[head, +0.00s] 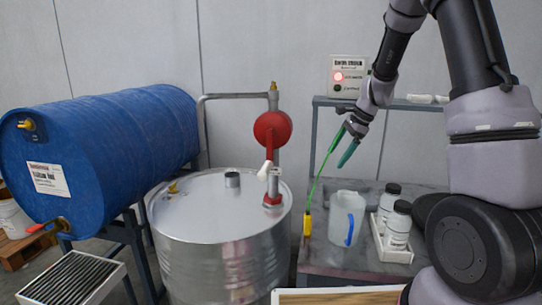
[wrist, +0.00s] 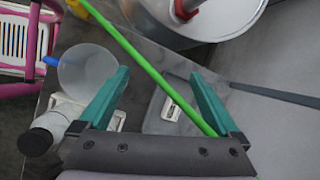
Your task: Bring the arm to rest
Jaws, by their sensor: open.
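My gripper (head: 336,157) is raised over the bench, in front of the grey rack. Its two teal fingers stand apart in the wrist view (wrist: 160,75), and nothing is clamped between them. A thin green rod (head: 319,182) with a yellow lower end (head: 307,222) rises from the bench to near the fingers. In the wrist view the green rod (wrist: 140,57) crosses the gap to the base of the right-hand finger. I cannot tell whether it touches that finger. My arm comes down from the upper right, bent at the elbow.
A clear jug (head: 346,212) and a white tray (head: 391,248) of bottles (head: 397,224) stand on the bench below. A steel drum (head: 222,262) with a red pump (head: 272,129) is left of my gripper. A blue drum (head: 110,140) lies further left. A signal box (head: 347,78) is behind.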

